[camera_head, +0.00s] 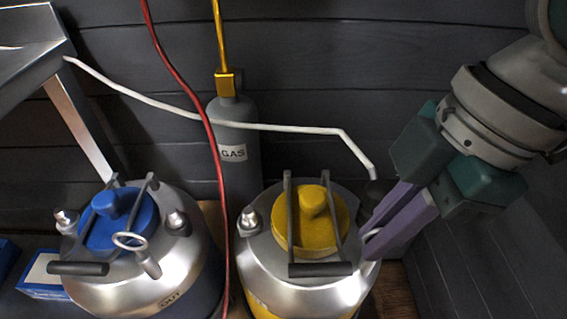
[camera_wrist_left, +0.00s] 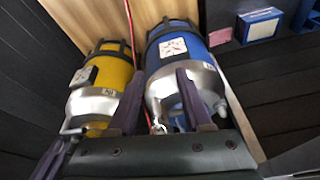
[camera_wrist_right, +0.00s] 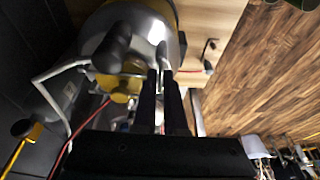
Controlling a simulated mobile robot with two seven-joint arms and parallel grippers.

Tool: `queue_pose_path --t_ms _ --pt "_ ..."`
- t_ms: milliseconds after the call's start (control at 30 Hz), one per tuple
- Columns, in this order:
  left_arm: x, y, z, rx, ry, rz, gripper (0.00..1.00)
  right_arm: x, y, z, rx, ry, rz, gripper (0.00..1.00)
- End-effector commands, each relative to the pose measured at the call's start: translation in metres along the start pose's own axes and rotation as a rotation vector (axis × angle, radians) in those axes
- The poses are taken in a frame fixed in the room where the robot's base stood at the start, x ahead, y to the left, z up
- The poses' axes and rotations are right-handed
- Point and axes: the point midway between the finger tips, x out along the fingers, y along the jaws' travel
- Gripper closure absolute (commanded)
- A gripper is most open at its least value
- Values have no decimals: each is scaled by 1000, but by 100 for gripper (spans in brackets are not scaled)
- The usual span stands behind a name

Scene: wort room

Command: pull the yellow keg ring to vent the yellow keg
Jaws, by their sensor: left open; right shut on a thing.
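The yellow keg (camera_head: 290,290) stands upright with a steel top and a yellow lid (camera_head: 312,225). My right gripper (camera_head: 368,250) reaches down to its right side and is shut on the yellow keg ring (camera_head: 373,270), which is mostly hidden by the fingers. In the right wrist view the closed fingers (camera_wrist_right: 162,75) meet a silver part at the keg's top. My left gripper (camera_wrist_left: 158,82) is open and empty; it shows only in the left wrist view, in front of the blue keg (camera_wrist_left: 178,50). The yellow keg (camera_wrist_left: 108,75) is left of it there.
The blue keg (camera_head: 185,265) stands left of the yellow one, its own ring (camera_head: 130,241) upright. A grey gas cylinder (camera_head: 236,165) stands behind. A red hose (camera_head: 190,85) hangs between the kegs, and a white pipe (camera_head: 290,128) crosses behind. A metal table (camera_head: 35,50) is at left.

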Motion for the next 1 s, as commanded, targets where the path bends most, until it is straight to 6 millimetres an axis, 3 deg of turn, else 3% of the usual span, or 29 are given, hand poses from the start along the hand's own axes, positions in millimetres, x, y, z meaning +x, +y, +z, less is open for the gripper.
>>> queue_pose_path --t_ms 600,1000 --pt "-17 -1 -5 0 0 0 50 -12 0 -4 -1 0 0 100" --pt "-15 0 -4 0 0 0 50 -10 0 -3 -1 1 0 100"
